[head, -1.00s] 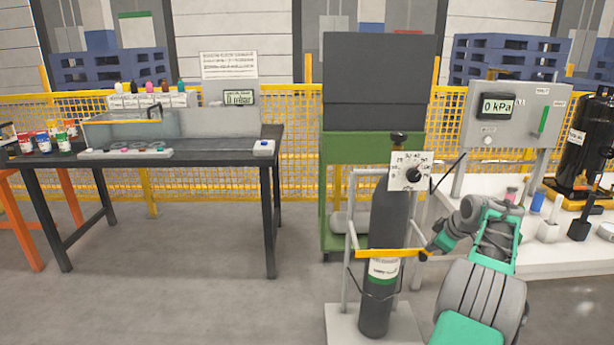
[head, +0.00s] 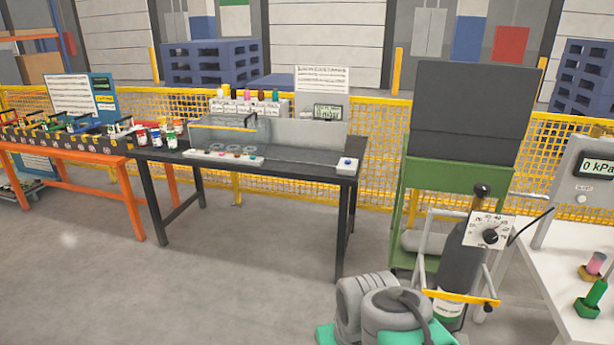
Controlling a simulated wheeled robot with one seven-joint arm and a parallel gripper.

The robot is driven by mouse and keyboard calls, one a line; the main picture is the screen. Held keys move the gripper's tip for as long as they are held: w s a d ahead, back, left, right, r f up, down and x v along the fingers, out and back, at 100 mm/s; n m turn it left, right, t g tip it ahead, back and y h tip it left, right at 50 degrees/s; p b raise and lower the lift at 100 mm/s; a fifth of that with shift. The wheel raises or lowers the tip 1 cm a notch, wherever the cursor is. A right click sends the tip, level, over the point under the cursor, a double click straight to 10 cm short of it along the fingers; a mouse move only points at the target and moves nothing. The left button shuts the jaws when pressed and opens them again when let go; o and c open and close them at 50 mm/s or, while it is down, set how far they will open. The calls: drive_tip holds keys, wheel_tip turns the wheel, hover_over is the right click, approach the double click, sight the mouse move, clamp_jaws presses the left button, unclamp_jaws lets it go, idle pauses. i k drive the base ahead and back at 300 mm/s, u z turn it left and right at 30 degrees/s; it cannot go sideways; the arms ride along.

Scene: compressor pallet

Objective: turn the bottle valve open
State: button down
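The dark gas bottle (head: 461,264) stands at the lower right of the head view, in a grey frame with a yellow bar (head: 462,297) across its front. The bottle valve (head: 482,190) is a dark knob on top of the bottle. A white dial plate (head: 490,229) with a black knob sits just below it. My grey and green arm shows at the bottom, left of the bottle and partly in front of its frame. My gripper is not in view; the arm's end is out of sight.
A green cabinet (head: 409,200) with a dark upper panel stands behind the bottle. A white bench (head: 560,268) with a 0 kPa display is to the right. A black table (head: 300,172) and an orange table (head: 110,160) stand left. Grey floor before them is clear.

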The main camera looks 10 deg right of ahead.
sight(482, 190)
drive_tip(key=z, duration=1.3)
